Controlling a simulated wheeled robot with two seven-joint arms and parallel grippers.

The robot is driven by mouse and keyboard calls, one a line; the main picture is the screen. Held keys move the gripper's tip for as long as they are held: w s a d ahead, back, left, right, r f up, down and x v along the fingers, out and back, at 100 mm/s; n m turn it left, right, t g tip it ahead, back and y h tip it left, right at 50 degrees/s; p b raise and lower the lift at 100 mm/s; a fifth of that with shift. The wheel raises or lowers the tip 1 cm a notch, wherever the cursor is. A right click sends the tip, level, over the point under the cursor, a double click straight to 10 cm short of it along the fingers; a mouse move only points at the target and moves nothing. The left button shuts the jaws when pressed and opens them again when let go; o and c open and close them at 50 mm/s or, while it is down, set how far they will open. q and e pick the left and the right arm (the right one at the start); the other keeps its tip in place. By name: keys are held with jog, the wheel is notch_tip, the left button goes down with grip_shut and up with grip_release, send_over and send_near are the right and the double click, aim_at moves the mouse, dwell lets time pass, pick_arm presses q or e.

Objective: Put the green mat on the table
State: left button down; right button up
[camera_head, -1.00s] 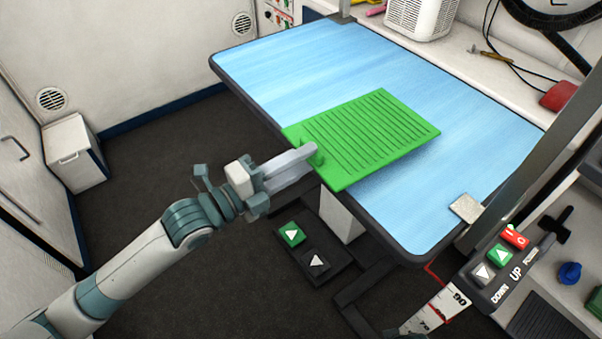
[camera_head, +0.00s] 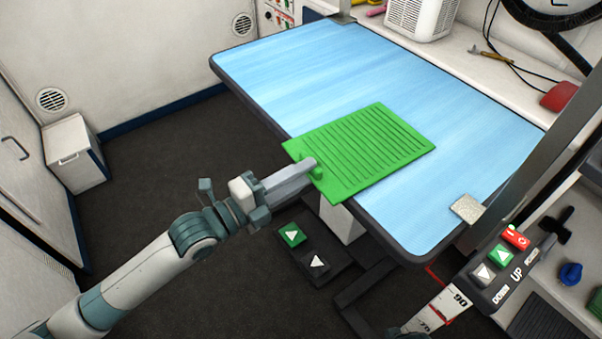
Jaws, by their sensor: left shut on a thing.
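The green mat (camera_head: 368,152) is a flat ribbed sheet with a small raised grip at its left edge. My left gripper (camera_head: 312,166) is shut on that grip, its arm reaching in from the lower left. Most of the mat lies over the blue top of the table (camera_head: 330,62), and its near left corner sticks out past the table's dark front edge. I cannot tell for sure whether the mat touches the table or is just above it.
A grey metal plate (camera_head: 467,207) sits at the table's right corner beside a slanted post. A control box (camera_head: 508,262) with up and down buttons is at lower right. Foot pedals (camera_head: 305,248) lie on the floor below. The table's far left half is clear.

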jog(key=shift+s+f, duration=0.1)
jog(key=shift+s, duration=0.1)
pick_arm(q)
jog(key=c, duration=1.4)
grip_release()
pick_arm(e)
jog(key=shift+r, duration=0.2)
pick_arm(q)
jog(key=v, duration=0.7)
jog(key=shift+a+b, duration=0.2)
jog(key=shift+b, duration=0.2)
pick_arm(e)
jog(key=shift+v, duration=1.15)
pick_arm(q)
jog(key=shift+s, duration=0.1)
pick_arm(e)
jog(key=shift+f, duration=0.1)
jog(key=shift+w, duration=0.15)
